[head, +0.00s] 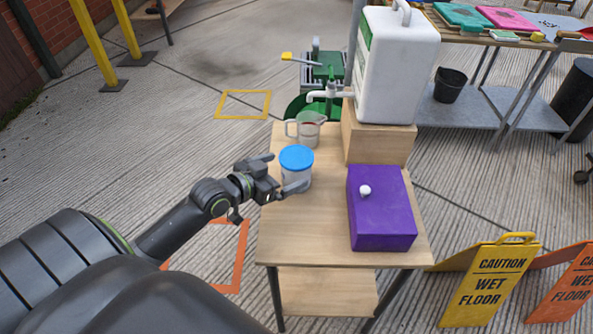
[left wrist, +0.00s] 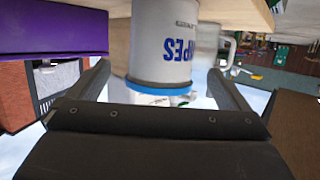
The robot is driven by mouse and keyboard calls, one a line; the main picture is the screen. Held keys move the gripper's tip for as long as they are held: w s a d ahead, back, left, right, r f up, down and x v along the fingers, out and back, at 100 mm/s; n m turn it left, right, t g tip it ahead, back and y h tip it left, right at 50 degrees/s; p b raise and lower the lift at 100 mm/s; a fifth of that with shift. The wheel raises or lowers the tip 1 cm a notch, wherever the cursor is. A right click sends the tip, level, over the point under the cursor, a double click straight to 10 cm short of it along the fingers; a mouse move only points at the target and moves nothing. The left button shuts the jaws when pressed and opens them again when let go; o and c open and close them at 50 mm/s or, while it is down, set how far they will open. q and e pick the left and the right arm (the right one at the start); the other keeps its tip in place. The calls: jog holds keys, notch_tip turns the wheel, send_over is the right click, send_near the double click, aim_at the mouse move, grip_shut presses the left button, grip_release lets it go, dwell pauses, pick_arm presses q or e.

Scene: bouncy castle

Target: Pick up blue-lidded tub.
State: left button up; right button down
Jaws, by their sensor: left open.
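The blue-lidded tub (head: 297,178) stands upright on the wooden table (head: 312,235), near its left edge. It has a white body with dark lettering and a round blue lid. My left gripper (head: 284,173) is at the tub's left side, its fingers open and pointing toward it. In the left wrist view, which shows the scene upside down, the tub (left wrist: 163,45) appears between the two spread fingers of the left gripper (left wrist: 166,88). Whether a finger touches it I cannot tell. My right gripper is not in view.
A clear measuring jug (head: 308,131) stands just behind the tub. A purple box (head: 385,225) with a white ball (head: 365,190) is to the right. A white canister (head: 397,70) sits on a wooden block (head: 378,143) at the back. Wet-floor signs (head: 490,280) stand right.

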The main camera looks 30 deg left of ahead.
aim_at(296, 163)
pick_arm(q)
jog(key=shift+r+x, duration=0.15)
jog(key=shift+x, duration=1.2)
jog(key=shift+r+x, duration=0.2)
jog(key=shift+x, duration=1.15)
jog(key=shift+c, duration=0.5)
jog(key=c, duration=1.2)
